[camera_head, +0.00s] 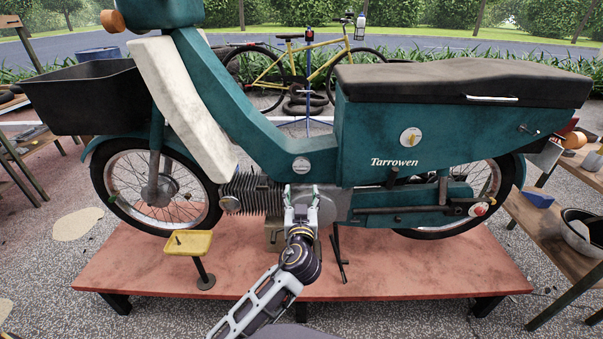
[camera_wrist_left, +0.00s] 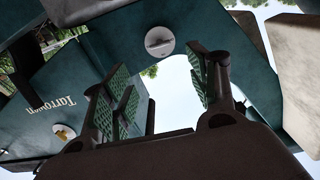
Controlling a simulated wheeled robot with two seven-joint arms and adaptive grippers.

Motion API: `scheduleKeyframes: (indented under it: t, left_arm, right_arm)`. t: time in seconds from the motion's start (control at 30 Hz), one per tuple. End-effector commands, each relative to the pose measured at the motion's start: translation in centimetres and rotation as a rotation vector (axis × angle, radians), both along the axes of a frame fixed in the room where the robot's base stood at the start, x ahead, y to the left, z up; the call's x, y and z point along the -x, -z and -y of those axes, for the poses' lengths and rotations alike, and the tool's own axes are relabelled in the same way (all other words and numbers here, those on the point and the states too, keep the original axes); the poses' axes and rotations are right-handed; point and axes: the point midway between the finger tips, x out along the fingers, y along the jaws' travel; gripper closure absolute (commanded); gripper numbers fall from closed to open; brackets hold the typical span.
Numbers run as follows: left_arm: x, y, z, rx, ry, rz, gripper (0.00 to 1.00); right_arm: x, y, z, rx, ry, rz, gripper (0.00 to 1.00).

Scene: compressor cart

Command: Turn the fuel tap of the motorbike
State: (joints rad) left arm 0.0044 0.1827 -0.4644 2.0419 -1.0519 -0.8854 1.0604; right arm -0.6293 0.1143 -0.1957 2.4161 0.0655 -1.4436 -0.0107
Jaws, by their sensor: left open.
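The teal motorbike (camera_head: 374,129) stands side-on on a low platform. A pale round dial with a yellow lever (camera_head: 411,138) sits on its side panel above the "Tarrowen" lettering. The yellow lever also shows at lower left in the left wrist view (camera_wrist_left: 63,133). A silver round fitting (camera_head: 301,164) sits lower on the frame; in the left wrist view it shows a raised bar (camera_wrist_left: 159,41). I cannot tell for certain which is the fuel tap. My left gripper (camera_head: 302,190) is open and empty, just below the silver fitting, in front of the engine. The fitting shows beyond its fingers (camera_wrist_left: 168,78).
The platform (camera_head: 400,275) is red-brown. A yellow pedal-like plate (camera_head: 188,243) stands at its front left. A black basket (camera_head: 85,97) hangs at the bike's front. A wooden bench (camera_head: 560,235) with a bucket is at right. A yellow bicycle (camera_head: 310,62) stands behind.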

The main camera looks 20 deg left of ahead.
Motion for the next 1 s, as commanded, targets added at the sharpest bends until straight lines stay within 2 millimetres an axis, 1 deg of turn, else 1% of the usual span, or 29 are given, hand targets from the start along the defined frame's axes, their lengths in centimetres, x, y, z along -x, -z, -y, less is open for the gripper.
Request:
scheduleKeyframes:
  t: [0.37, 0.63, 1.0]
  left_arm:
    - [-3.3, -0.1, -1.0, -0.001, -0.001, 0.002, 0.41]
    - [-5.6, 0.0, -1.6, -0.001, -0.001, 0.002, 0.41]
    - [-8.8, 0.0, -2.6, -0.002, -0.001, 0.002, 0.41]
  right_arm:
    - [-0.3, 0.2, -0.2, -0.010, 0.000, 0.015, 0.60]
    - [0.0, 1.0, -0.4, -0.019, 0.000, 0.014, 0.60]
    - [-0.2, 2.2, -0.7, -0.030, 0.001, 0.022, 0.60]
